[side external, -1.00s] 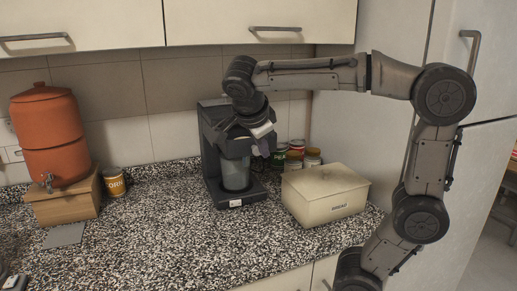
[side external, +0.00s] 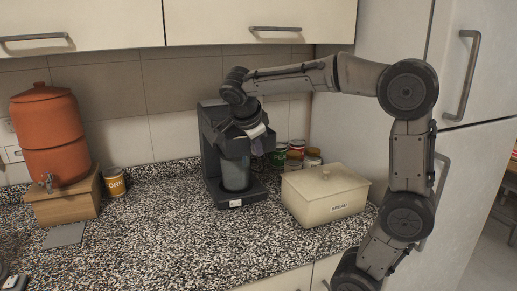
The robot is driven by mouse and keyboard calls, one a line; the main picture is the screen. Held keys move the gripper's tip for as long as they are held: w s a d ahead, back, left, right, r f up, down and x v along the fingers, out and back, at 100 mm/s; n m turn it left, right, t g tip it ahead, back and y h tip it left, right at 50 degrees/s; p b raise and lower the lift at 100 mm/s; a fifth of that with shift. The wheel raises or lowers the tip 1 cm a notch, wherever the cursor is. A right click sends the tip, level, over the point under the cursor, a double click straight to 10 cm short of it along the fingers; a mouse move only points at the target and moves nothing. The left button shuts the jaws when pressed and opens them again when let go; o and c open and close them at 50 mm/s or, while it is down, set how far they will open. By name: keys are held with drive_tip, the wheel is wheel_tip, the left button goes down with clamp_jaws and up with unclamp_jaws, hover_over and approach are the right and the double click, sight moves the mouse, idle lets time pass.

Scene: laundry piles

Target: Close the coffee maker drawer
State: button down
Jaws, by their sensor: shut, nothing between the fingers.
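The dark grey coffee maker (side external: 210,165) stands upright on the speckled counter against the tiled wall. Its drawer, in the upper front of the machine, is mostly hidden behind my wrist, and I cannot tell how far it is open. A dark pot (side external: 236,175) sits on the machine's base below. My gripper (side external: 262,146) is at the upper front right of the coffee maker, close to or touching it. Its fingers are small and partly blurred against the machine; it is shut and empty.
A cream bread box (side external: 325,195) stands just right of the coffee maker, with several cans (side external: 296,152) behind it. An orange dispenser (side external: 52,135) on a wooden stand (side external: 62,200) and a yellow can (side external: 114,181) are at left. The counter's front middle (side external: 165,250) is clear.

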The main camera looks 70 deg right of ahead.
drive_tip(key=w+d, duration=0.7)
drive_tip(key=shift+w+d, duration=0.35)
drive_tip(key=shift+d, duration=0.05)
drive_tip(key=shift+s+a, duration=0.1)
